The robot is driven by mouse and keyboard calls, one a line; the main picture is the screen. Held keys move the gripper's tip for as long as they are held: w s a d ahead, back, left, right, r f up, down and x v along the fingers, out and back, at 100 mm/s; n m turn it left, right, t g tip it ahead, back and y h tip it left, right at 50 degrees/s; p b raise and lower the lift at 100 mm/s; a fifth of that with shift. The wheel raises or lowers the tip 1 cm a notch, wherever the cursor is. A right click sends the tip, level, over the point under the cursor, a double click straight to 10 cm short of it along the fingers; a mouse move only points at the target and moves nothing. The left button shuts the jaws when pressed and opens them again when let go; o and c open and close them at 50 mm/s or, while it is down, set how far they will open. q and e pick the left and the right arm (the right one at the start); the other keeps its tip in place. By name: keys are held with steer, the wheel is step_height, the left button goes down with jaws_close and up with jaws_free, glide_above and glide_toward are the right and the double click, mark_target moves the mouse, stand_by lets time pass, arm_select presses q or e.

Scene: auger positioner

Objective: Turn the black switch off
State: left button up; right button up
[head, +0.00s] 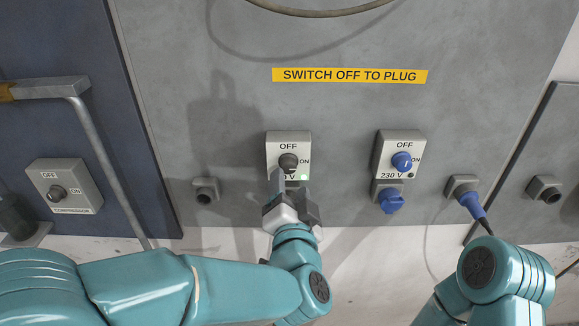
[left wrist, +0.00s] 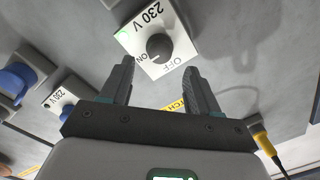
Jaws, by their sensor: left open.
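The black switch (head: 288,162) is a round dark knob on a pale box (head: 274,141) marked OFF above and ON to the right. A green light (head: 304,177) glows on the box. In the left wrist view the black switch (left wrist: 160,46) shows upside down, between and beyond the fingertips, and the green light (left wrist: 122,36) shows too. A small pale mark on the knob seems to face ON. My left gripper (head: 289,184) is open and empty, just below and in front of the knob; its fingers (left wrist: 159,68) appear apart from it. My right gripper is out of view.
A blue switch (head: 402,161) with a blue socket (head: 390,200) is to the right. A blue plug (head: 470,203) sits in a wall holder further right. A compressor switch (head: 58,193) and a bent pipe (head: 98,150) are at left. A yellow label (head: 350,75) is above.

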mark_target(289, 169)
arm_select(q)
steer(key=w, duration=0.3)
steer(key=w+p, duration=0.1)
steer(key=w, duration=0.1)
steer(key=shift+a, duration=0.25)
steer(key=shift+w+d, duration=0.1)
steer(key=shift+d, duration=0.05)
steer(key=shift+c, duration=0.2)
steer(key=shift+w, duration=0.1)
steer(key=c, duration=1)
